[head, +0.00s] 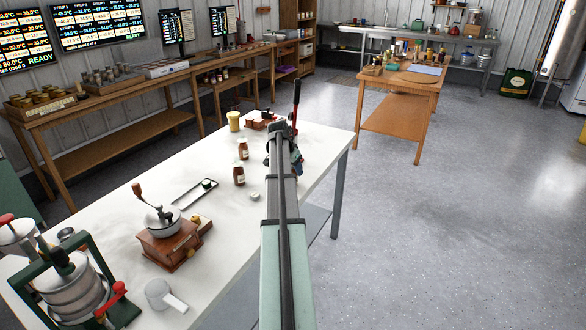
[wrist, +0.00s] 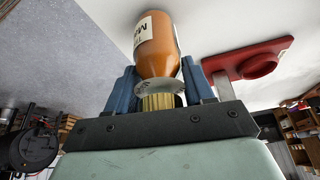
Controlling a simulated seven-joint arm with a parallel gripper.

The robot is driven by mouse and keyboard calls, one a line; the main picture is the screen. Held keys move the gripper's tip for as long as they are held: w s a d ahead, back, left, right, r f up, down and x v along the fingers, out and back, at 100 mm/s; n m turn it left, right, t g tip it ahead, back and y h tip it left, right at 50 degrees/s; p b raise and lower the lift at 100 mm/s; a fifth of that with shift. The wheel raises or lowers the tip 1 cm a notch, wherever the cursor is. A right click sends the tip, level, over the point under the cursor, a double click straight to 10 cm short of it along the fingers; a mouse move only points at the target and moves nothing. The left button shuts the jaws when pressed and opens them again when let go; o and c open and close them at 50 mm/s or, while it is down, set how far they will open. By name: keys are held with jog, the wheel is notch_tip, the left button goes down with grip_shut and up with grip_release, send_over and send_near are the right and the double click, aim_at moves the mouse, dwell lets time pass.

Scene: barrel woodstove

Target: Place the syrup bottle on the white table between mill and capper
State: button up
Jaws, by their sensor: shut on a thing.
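My gripper (wrist: 160,84) is shut on an amber syrup bottle (wrist: 158,45) with a white label, one blue finger on each side near its neck and ridged gold cap (wrist: 158,102). In the head view my gripper (head: 283,155) is over the far right part of the white table (head: 120,200), and my arm hides the held bottle. The capper (head: 295,108), with its upright red lever, is just beyond; its red base (wrist: 262,62) shows in the wrist view. The wooden mill (head: 170,243) stands nearer, to the left.
Two brown bottles (head: 239,175) (head: 243,148) stand left of my gripper, with a yellow container (head: 233,121) behind them. A green-framed press (head: 72,285) and a scoop (head: 163,295) occupy the near end.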

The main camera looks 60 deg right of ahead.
jog(key=o, duration=1.2)
jog(key=shift+f, duration=0.15)
jog(key=v, duration=1.2)
